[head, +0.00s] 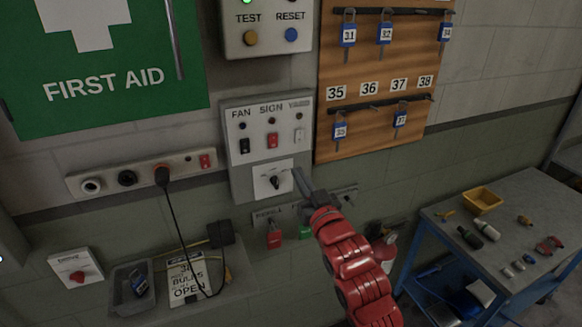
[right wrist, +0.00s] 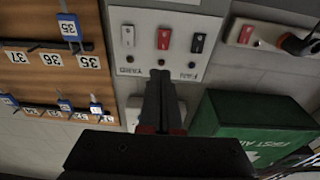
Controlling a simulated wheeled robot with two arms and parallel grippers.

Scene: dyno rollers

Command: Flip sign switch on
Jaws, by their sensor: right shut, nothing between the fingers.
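The switch panel (head: 268,115) on the wall has three rocker switches labelled FAN, SIGN and a third whose label is blurred. The red sign switch (head: 272,140) is in the middle, under a small dark lamp (head: 271,121). It also shows in the right wrist view (right wrist: 163,39), where the panel appears upside down. My right gripper (head: 298,174) is shut and empty, its tips below and right of the sign switch in the head view. In the right wrist view its fingers (right wrist: 160,78) point at the panel, apparently short of the switch. My left gripper is not in view.
The dark fan switch (head: 244,145) and white third switch (head: 298,134) flank the sign switch. A rotary knob plate (head: 273,180) is below. A padlock board (head: 360,98) is right, a socket strip (head: 145,172) left, and a workbench (head: 505,215) lower right.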

